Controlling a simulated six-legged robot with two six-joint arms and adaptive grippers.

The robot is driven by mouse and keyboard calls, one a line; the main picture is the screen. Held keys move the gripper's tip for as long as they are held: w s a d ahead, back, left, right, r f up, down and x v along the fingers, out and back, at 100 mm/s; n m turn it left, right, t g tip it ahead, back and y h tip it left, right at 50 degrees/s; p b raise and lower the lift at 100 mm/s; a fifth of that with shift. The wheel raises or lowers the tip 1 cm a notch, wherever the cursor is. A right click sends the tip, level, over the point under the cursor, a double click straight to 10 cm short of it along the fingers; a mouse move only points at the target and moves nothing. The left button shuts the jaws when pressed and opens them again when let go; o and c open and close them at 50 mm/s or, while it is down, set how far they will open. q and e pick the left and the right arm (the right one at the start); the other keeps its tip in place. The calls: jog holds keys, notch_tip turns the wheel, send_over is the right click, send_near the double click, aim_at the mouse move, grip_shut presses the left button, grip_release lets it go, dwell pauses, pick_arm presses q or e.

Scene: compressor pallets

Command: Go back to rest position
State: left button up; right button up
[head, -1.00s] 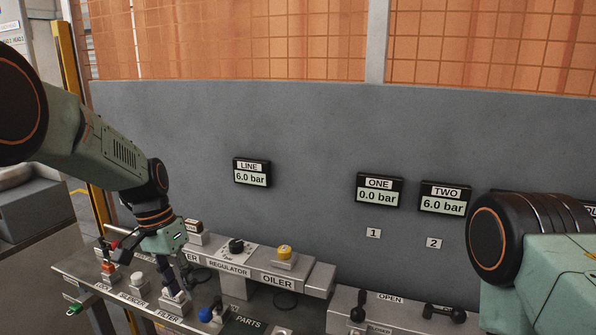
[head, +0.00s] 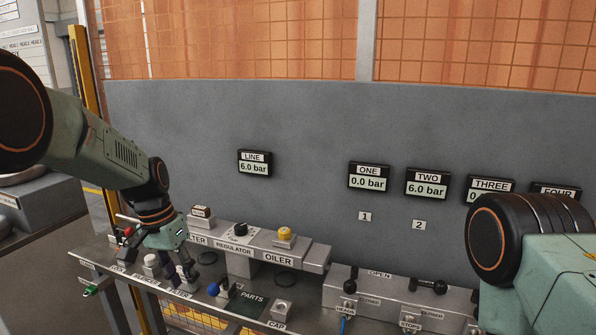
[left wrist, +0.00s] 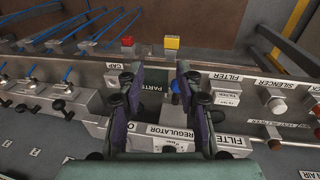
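My left gripper (head: 180,275) hangs fingers-down above the front left of the bench, near the FILTER label. In the left wrist view its two dark fingers (left wrist: 153,72) stand apart with nothing between them. Bench surface and a PARTS label (left wrist: 151,89) show through the gap. A blue knob (left wrist: 176,86) shows beside the right finger in that view, on the bench beyond. My right arm's links fill the lower right of the head view. The right gripper is out of sight.
The bench carries a regulator block (head: 240,240), a yellow-topped oiler (head: 285,238), a blue knob (head: 214,289) and black valve levers (head: 427,286). A grey panel (head: 300,115) with pressure displays stands behind. LINE (head: 254,163) reads 6.0 bar, ONE (head: 368,177) 0.0, TWO (head: 427,184) 6.0.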

pick_arm(q)
notch_tip(320, 180, down, 8)
jog(key=w+a+r+n+t+y, duration=0.1)
jog(key=w+n+t, duration=0.1)
jog(key=t, duration=0.1)
jog(key=s+f+n+t+y+b, duration=0.1)
jog(key=s+f+n+b, duration=0.1)
jog(key=s+f, duration=1.05)
jog(key=s+f+g+b, duration=0.1)
jog(key=s+f, duration=0.2)
jog(key=s, duration=0.6)
jog(key=s+d+f+g+b, duration=0.1)
jog(key=s+f, duration=0.3)
jog(key=s, duration=0.6)
jog(key=s+f+g+b, duration=0.1)
jog(key=s+f+g, duration=0.1)
jog(key=s, duration=0.8)
jog(key=shift+s+d+f+b, duration=0.15)
jog(key=shift+d+f+b, duration=0.25)
jog(key=shift+f, duration=0.25)
